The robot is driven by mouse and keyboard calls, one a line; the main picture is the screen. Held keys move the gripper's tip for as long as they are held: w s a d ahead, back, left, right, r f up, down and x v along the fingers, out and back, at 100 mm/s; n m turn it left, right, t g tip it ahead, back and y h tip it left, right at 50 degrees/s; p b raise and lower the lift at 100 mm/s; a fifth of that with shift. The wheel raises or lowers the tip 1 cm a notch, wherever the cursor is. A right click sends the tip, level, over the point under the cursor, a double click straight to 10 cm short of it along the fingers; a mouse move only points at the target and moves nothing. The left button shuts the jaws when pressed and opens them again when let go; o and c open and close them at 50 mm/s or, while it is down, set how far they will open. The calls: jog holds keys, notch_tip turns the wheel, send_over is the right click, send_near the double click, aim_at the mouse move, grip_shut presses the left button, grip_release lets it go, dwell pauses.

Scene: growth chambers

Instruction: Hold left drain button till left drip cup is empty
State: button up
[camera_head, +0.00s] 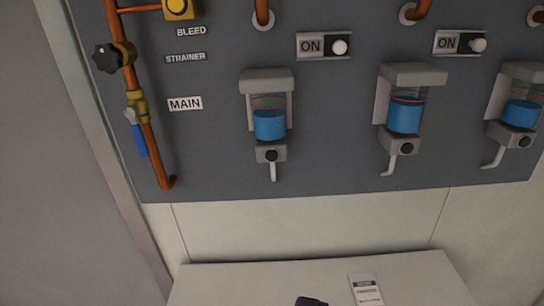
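The left drip cup (269,125) hangs on the grey panel, clear-walled and holding blue liquid to just below a red line. Its left drain button (271,156) is a round black knob on the grey block under the cup, above a thin pale spout (273,172). Nothing touches the button. The middle cup (404,117) and the right cup (521,113) also hold blue liquid.
Switches marked ON sit above the left (324,46) and middle (460,43) cups. A copper pipe (153,160) with valves and labels runs down the panel's left. A white surface (230,285) below bears a pale card (366,289). The space before the cups looks clear.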

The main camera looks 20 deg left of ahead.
grip_shut()
dwell(1.7)
